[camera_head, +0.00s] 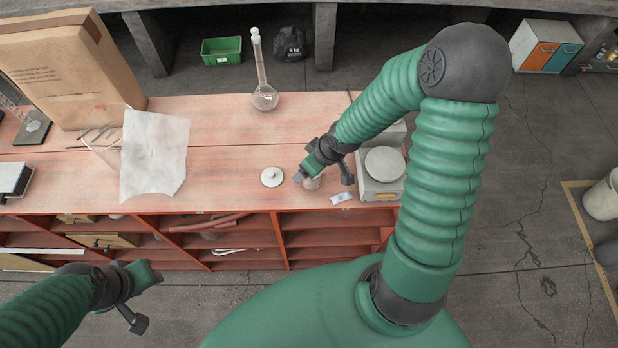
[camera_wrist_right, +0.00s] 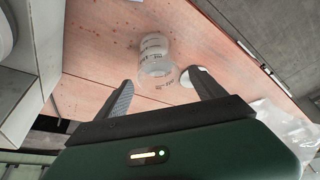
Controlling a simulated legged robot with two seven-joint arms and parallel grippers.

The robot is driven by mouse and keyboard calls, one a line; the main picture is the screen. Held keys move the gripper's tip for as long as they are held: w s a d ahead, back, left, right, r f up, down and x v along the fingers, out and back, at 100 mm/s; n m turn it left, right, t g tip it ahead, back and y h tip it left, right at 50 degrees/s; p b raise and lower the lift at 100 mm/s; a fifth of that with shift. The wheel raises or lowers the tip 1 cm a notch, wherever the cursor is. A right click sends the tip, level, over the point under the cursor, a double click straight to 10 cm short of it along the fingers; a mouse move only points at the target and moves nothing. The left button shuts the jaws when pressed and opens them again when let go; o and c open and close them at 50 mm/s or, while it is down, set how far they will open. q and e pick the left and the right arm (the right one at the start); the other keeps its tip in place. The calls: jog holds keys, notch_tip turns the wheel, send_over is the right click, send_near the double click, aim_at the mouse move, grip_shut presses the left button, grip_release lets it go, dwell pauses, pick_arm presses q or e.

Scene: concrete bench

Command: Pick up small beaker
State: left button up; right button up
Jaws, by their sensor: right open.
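The small beaker (camera_wrist_right: 155,56) is clear glass with printed markings and stands on the reddish bench. In the head view the beaker (camera_head: 312,184) is partly hidden by my right gripper (camera_head: 305,174). In the right wrist view my right gripper (camera_wrist_right: 160,80) is open, its two fingers apart. The beaker shows in the gap just beyond the fingertips, with nothing held. My left gripper (camera_head: 152,275) is low at the left, in front of the bench and away from the beaker; its jaws are not clear.
A white round dish (camera_head: 271,177) lies left of the beaker, a balance (camera_head: 383,190) stands to its right, and a small white card (camera_head: 341,198) lies near the front edge. A tall flask (camera_head: 264,95) stands behind. A white sheet (camera_head: 155,160) and paper bag (camera_head: 65,70) are left.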

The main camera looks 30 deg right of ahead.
jog(key=f, duration=0.3)
jog(key=shift+w+d+f+b, duration=0.15)
jog(key=shift+d+f+b, duration=0.1)
jog(key=shift+f+b, duration=0.15)
jog(key=shift+w+a+f, duration=0.15)
jog(key=shift+w+a, duration=0.15)
jog(key=shift+a, duration=0.25)
jog(key=c, duration=0.5)
jog(key=shift+s+d, duration=0.15)
jog(key=shift+d, duration=0.2)
jog(key=c, duration=0.9)
jog(key=shift+c, duration=1)
jog(key=shift+a, duration=0.15)
